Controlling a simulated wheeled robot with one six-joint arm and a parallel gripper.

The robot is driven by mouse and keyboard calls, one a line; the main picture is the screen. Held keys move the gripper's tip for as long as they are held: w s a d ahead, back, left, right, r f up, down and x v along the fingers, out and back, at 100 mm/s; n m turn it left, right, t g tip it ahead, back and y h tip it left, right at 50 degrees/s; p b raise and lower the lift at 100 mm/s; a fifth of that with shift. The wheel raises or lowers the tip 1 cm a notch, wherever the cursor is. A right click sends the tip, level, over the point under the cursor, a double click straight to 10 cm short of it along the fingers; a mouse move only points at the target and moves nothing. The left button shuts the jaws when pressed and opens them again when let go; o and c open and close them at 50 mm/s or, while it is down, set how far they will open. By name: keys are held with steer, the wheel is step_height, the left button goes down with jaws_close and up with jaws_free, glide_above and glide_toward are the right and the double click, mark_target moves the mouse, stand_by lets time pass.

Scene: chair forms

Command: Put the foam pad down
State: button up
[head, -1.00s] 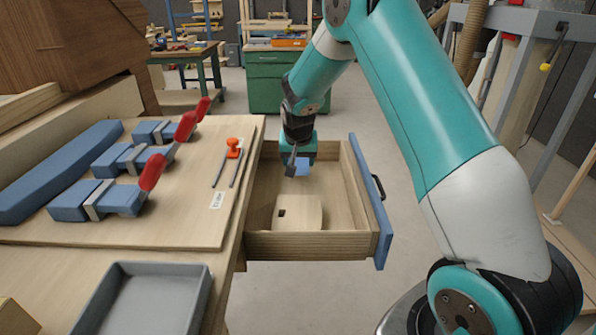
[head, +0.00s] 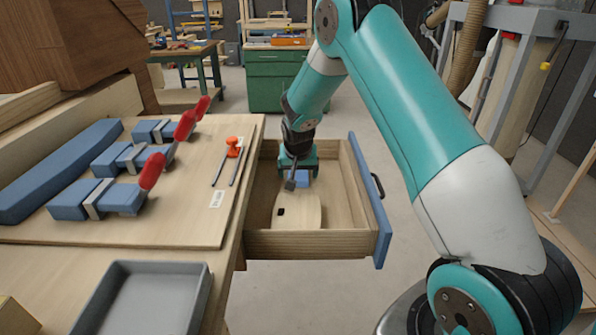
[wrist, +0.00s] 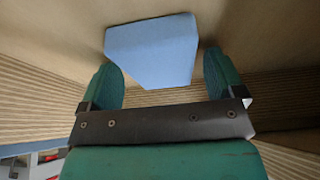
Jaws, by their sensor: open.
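The foam pad (wrist: 152,48) is a blue block with angled sides. In the wrist view it lies in the drawer just beyond my open fingers, with a gap to the right finger; contact with the left finger is unclear. In the head view a small blue part of the pad (head: 302,177) shows beside my gripper (head: 291,184), which reaches down into the drawer and hides some of it. My gripper (wrist: 163,82) has its two teal fingers apart and nothing clamped between them. The open wooden drawer (head: 310,245) has a blue front.
A pale wooden piece (head: 303,212) with a dark hole lies in the drawer near its close wall. Left of the drawer, the bench board (head: 150,228) carries blue blocks with red-handled clamps (head: 152,170) and an orange-handled tool (head: 232,148). A grey tray (head: 145,300) stands in front.

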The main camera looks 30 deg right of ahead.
steer(key=shift+s+a+r, duration=0.1)
steer(key=shift+r, duration=0.45)
steer(key=v, duration=1.1)
steer(key=s+a+r+n+y, duration=0.25)
steer(key=s+a+r, duration=0.2)
steer(key=a, duration=0.35)
steer(key=s+a+r+n+g+y, duration=0.2)
steer(key=s+a+n, duration=0.3)
steer(key=s, duration=0.8)
steer(key=s+a+r+n+g+y, duration=0.1)
steer(key=s+a+r+n+y, duration=0.1)
steer(key=s+a+n, duration=0.4)
steer(key=s+a, duration=0.5)
steer(key=s, duration=0.3)
steer(key=shift+s+r+g, duration=0.3)
steer(key=shift+r+g, duration=0.1)
steer(key=shift+n, duration=0.25)
steer(key=shift+c, duration=0.5)
